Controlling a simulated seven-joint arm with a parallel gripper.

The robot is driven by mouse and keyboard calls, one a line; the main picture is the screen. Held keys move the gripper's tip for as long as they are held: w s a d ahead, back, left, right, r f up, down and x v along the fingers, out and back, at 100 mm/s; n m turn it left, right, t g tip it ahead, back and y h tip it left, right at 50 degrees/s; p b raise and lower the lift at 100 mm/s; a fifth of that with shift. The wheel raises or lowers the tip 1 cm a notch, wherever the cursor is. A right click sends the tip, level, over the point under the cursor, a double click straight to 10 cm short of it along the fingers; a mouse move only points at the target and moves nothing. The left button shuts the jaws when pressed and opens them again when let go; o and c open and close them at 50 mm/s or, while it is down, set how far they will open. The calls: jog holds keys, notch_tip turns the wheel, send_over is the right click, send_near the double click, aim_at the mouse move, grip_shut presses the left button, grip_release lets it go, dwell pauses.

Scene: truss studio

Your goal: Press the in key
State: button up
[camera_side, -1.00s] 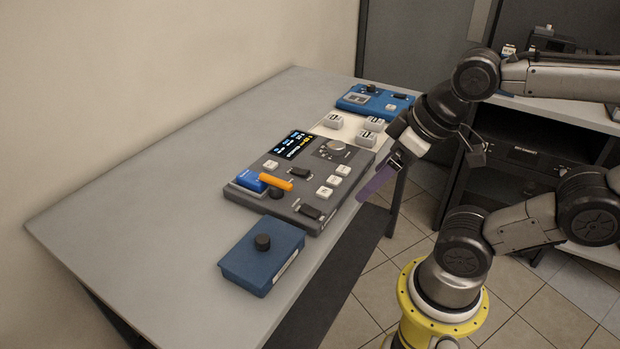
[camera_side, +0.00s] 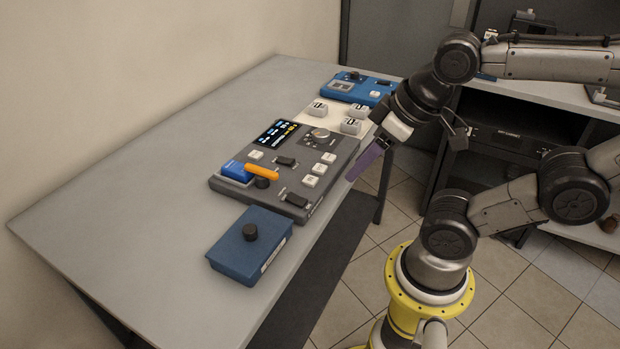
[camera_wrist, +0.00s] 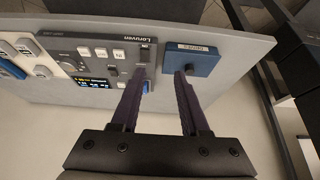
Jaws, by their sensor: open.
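A dark grey control panel (camera_side: 236,182) lies on the table, with white keys on it. Three white keys (camera_side: 320,169) form a row near its right edge, and another white key (camera_side: 255,155) sits near the display. The key labels are too small to read, so I cannot tell which is the in key. The panel also shows upper left of my fingers in the wrist view (camera_wrist: 72,44). My gripper (camera_side: 358,168) is open and empty, its purple fingers pointing down beside the panel's right edge. The wrist view shows both fingers (camera_wrist: 160,76) well apart.
A blue box (camera_side: 236,262) with a black knob stands in front of the panel. An orange bar (camera_side: 262,172) sticks up beside a blue part of the panel. The table's left side is clear.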

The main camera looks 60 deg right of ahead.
grip_shut()
dwell(1.3)
